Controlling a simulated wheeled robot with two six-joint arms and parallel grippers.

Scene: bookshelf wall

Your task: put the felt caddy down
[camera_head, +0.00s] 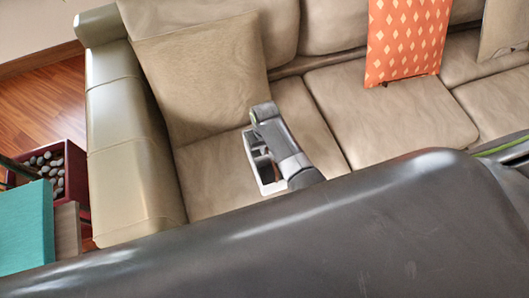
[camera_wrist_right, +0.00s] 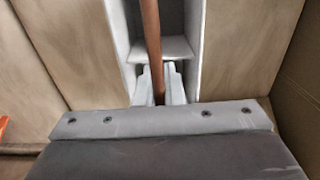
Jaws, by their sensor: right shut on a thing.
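The felt caddy (camera_head: 272,188) is a light grey open box with compartments, in the head view over the left seat cushion of the sofa (camera_head: 222,180). My right arm covers part of it. In the right wrist view the caddy (camera_wrist_right: 195,45) shows pale walls, a cross divider and a brown bar-like handle (camera_wrist_right: 151,35) along its middle. My right gripper (camera_wrist_right: 159,82) is shut on this handle; it also shows in the head view (camera_head: 262,140). I cannot tell whether the caddy's base touches the cushion. My left gripper is not in view.
A beige back pillow (camera_head: 205,75) leans behind the caddy, and the sofa's armrest (camera_head: 125,140) is to the left. An orange patterned pillow (camera_head: 405,38) stands further right. The middle seat cushion (camera_head: 385,115) is clear. A dark red box (camera_head: 75,180) stands left of the sofa.

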